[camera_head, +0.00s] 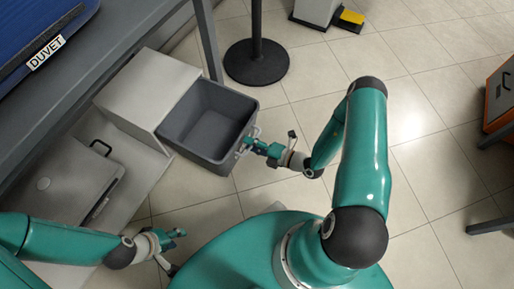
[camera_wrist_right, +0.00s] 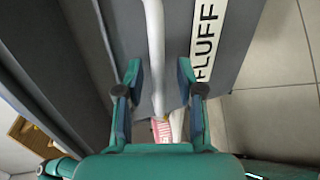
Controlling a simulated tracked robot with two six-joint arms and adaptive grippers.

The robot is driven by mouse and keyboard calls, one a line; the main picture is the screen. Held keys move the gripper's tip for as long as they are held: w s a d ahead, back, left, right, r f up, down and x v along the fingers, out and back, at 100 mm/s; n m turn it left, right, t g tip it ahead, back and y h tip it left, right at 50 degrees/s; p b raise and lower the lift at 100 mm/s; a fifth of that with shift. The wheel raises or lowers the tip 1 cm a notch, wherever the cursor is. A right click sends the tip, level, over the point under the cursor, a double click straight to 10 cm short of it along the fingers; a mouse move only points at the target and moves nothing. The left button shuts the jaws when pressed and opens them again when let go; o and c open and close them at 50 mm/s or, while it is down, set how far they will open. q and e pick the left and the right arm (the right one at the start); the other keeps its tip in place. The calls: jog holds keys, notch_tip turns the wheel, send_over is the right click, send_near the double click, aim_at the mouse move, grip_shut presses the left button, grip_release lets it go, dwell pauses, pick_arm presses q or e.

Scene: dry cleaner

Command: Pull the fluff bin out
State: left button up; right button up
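The grey, open-topped fluff bin (camera_head: 190,112) juts out from under a white housing (camera_head: 148,88) in the head view. It looks empty inside. A pale handle is on its front side, near my right gripper (camera_head: 252,145). In the right wrist view, the bin's front carries a FLUFF label (camera_wrist_right: 207,40). The pale handle bar (camera_wrist_right: 155,50) runs between the fingers of my right gripper (camera_wrist_right: 158,68), with a gap on each side. The fingers are open. My left gripper (camera_head: 176,236) hangs over the floor at lower left, away from the bin; its opening is unclear.
A grey table (camera_head: 118,45) with a blue bin labelled DUVET (camera_head: 45,52) stands above left. A grey lidded case (camera_head: 62,180) with a black handle lies left of the fluff bin. A black post base (camera_head: 256,64) stands behind it.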

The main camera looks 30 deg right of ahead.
jog(key=v, duration=1.1)
jog(key=shift+s, duration=0.4)
